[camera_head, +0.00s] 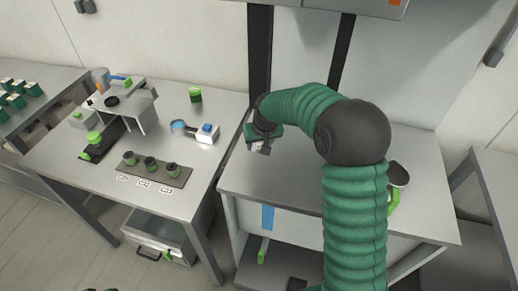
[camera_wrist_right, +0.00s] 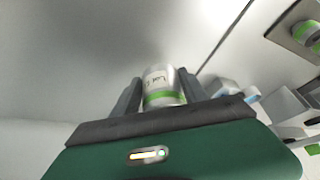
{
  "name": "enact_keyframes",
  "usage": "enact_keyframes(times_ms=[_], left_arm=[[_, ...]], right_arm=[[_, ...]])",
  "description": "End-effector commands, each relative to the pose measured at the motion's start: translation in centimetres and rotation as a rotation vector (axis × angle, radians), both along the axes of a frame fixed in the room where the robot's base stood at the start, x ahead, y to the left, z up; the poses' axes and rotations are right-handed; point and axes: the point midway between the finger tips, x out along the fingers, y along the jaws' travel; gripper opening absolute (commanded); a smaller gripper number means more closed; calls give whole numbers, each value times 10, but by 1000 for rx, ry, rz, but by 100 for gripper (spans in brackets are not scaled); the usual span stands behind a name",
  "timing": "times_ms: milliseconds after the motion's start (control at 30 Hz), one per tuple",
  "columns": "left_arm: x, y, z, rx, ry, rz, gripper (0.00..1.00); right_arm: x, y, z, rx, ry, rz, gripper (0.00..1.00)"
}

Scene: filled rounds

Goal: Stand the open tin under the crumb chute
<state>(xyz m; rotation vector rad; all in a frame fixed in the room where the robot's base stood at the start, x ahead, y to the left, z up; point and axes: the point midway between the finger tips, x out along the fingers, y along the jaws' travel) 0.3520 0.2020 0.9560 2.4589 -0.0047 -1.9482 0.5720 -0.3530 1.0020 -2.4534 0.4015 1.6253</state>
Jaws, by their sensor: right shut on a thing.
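My right gripper (camera_head: 262,148) is over the left end of the right table, at the end of my green-sleeved arm. In the right wrist view its two dark fingers (camera_wrist_right: 162,82) are shut on a pale tin (camera_wrist_right: 158,78) with a printed label and a green band. The tin's text is too blurred to read, and I cannot tell whether its top is open. In the head view the gripper mostly hides the tin. I cannot pick out the crumb chute for sure; a grey raised stand (camera_head: 146,112) is on the left table.
The left table (camera_head: 75,185) holds a dark rack (camera_head: 181,178) with several small jars, a green-topped jar (camera_head: 195,96), a blue-topped cup (camera_head: 178,127) and a white box (camera_head: 208,134). The right table (camera_head: 265,186) is largely bare in front. A gap separates the tables.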

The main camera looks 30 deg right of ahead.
Motion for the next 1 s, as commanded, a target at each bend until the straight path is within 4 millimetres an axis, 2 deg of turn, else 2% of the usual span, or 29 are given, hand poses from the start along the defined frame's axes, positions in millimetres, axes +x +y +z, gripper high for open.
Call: enact_keyframes(times_ms=[167, 367, 400, 533, 867, 1000], left_arm=[[0, 0, 1, 0, 0, 0, 36], [0, 0, 1, 0, 0, -1, 36], [0, 0, 1, 0, 0, -1, 36], [0, 0, 1, 0, 0, -1, 36], [0, 0, 1, 0, 0, 0, 36], [0, 0, 2, 0, 0, -1, 36]], right_arm=[[0, 0, -33, 2, 4, 0, 10], [1, 0, -36, 0, 1, 1, 10], [0, 0, -36, 0, 2, 1, 55], [0, 1, -36, 0, 2, 1, 72], [0, 0, -33, 0, 1, 0, 73], [-7, 2, -14, -2, -3, 0, 73]])
